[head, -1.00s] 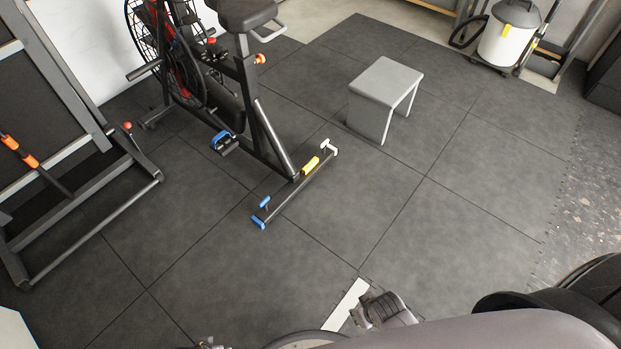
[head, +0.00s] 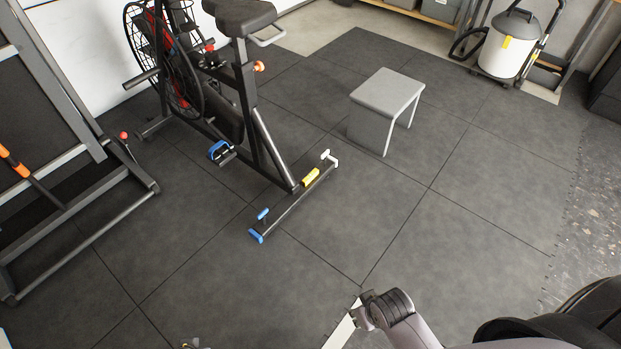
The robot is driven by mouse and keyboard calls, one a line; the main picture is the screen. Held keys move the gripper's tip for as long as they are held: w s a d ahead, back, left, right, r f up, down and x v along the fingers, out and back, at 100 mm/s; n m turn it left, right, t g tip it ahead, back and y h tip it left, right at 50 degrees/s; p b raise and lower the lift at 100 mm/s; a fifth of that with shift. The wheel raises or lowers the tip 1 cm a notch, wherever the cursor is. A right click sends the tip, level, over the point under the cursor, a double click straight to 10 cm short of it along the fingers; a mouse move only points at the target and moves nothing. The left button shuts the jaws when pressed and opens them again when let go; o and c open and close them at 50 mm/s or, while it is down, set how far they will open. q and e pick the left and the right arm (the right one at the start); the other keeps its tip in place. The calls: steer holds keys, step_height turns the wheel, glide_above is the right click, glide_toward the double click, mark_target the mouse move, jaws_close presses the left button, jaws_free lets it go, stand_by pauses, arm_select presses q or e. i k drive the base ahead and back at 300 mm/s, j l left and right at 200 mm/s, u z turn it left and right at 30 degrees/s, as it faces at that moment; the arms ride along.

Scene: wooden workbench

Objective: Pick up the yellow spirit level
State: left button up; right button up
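I cannot make out a yellow spirit level for certain. A small yellow piece (head: 310,177) sits on the floor bar of an exercise bike; it looks like part of the bike. My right gripper (head: 369,310) is at the bottom, right of centre, at the end of my grey arm. Its fingers are too unclear to judge, and nothing yellow shows in it. A white strip (head: 341,331) lies beside it; I cannot tell whether they touch. A small dark and yellowish bit (head: 190,344) is cut off by the bottom edge, too little to identify. My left gripper cannot be made out.
The exercise bike (head: 255,110) stands at upper middle on dark floor tiles (head: 440,230). A grey stool (head: 386,94) stands right of it, a white vacuum (head: 506,45) behind. A dark metal frame (head: 85,215) is at left. No wooden workbench shows. The middle floor is clear.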

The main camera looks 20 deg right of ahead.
mark_target(316, 172)
steer(key=i+z, duration=0.3)
steer(key=i, duration=1.3)
